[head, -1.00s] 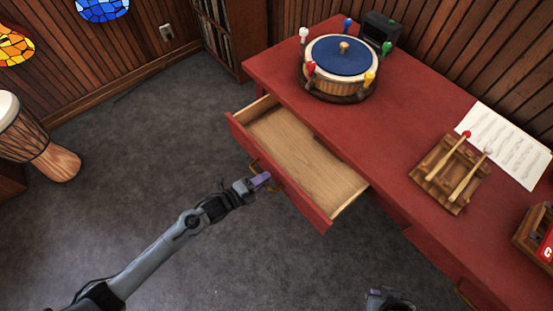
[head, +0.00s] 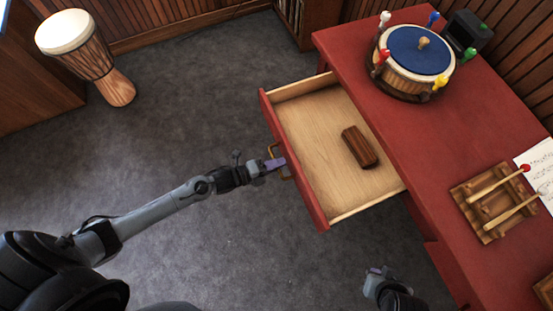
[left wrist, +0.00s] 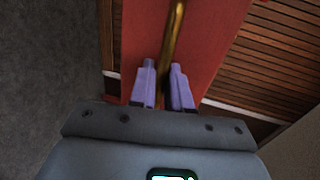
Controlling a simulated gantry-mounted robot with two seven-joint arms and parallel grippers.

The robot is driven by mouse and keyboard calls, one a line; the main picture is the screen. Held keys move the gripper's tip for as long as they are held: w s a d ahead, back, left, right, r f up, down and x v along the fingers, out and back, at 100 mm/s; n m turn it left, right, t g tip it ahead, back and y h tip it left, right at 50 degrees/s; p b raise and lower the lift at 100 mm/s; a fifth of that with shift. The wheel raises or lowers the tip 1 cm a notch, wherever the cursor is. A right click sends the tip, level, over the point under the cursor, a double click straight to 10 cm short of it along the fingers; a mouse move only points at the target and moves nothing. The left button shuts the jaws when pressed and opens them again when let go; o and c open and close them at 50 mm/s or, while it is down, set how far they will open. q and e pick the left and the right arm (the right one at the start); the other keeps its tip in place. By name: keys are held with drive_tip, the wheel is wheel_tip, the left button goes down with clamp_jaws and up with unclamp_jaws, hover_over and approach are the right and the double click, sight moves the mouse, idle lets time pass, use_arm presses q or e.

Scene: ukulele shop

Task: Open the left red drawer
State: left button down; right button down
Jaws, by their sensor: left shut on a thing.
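The left red drawer (head: 293,171) stands pulled well out of the red desk (head: 430,150) in the head view. Its pale wooden inside shows, and a dark brown wooden block (head: 360,147) lies in it. My left gripper (head: 278,164) is at the brass handle (head: 286,177) on the drawer front. In the left wrist view its purple fingers (left wrist: 163,88) are on both sides of the brass handle (left wrist: 174,40), shut on it. My right gripper (head: 375,277) is low in the head view, apart from the drawer, and its finger opening is unclear.
A blue-topped round drum (head: 414,58) with coloured pegs stands on the desk. A wooden rack with mallets (head: 490,203) lies further right, by sheet music (head: 541,165). A djembe (head: 90,60) stands at the upper left. The grey carpet before the drawer is clear.

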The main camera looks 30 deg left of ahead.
use_arm(q)
drive_tip(key=c, duration=1.3)
unclamp_jaws()
drive_tip(key=shift+p+v, duration=1.15)
drive_tip(key=shift+v, duration=4.25)
drive_tip(key=shift+s, duration=0.1)
